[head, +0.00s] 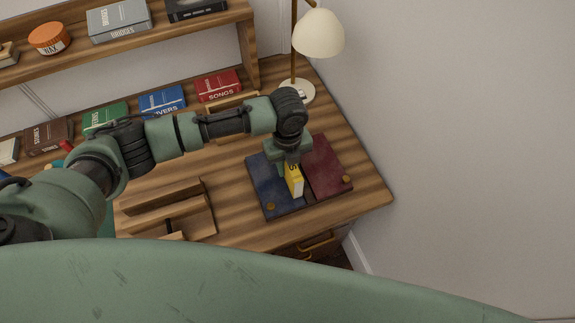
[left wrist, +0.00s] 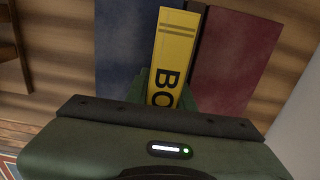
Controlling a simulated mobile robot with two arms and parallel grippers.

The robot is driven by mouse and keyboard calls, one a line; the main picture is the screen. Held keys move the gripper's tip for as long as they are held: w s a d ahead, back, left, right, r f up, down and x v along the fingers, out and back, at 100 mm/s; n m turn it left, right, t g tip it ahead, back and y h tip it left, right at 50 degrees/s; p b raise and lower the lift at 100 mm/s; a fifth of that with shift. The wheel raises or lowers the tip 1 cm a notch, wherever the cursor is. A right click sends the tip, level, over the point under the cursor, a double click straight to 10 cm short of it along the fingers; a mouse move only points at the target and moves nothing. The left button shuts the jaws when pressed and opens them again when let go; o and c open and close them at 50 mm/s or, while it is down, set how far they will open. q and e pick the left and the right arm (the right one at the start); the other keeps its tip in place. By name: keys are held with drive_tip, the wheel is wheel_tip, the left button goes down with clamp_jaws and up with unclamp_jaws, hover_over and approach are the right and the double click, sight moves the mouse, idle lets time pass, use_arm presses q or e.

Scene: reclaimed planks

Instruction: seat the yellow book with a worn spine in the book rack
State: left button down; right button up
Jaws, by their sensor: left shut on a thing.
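The yellow book (head: 295,182) is held upright in my left gripper (head: 289,163), over the blue and maroon board. In the left wrist view the yellow book (left wrist: 178,50) shows its spine with dark bands and the letters "BO"; the rest is hidden by the gripper. My left gripper is shut on it. I cannot tell whether the book's lower end touches the board. A wooden rack with upright slats (head: 168,208), which looks like the book rack, stands on the desk left of the gripper. My right gripper is not in view.
The blue and maroon board (head: 328,165) lies near the desk's right end. A cream lamp (head: 319,34) stands behind it. Red (head: 218,85), blue (head: 161,101) and green (head: 104,117) books lie along the back under a shelf (head: 170,33). Bare desk lies between rack and board.

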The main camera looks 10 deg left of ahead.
use_arm(q)
wheel_tip(320, 180, up, 20)
drive_tip(key=b, duration=0.2)
drive_tip(key=s+a+n, duration=0.4)
drive_tip(key=s+n, duration=0.1)
drive_tip(key=n, duration=0.9)
drive_tip(key=s+a+n, duration=0.4)
drive_tip(key=a+n, duration=0.1)
drive_tip(key=n, duration=1)
drive_tip(key=shift+s+a+f, duration=0.25)
drive_tip(key=shift+s+f, duration=0.05)
drive_tip(key=shift+s, duration=0.1)
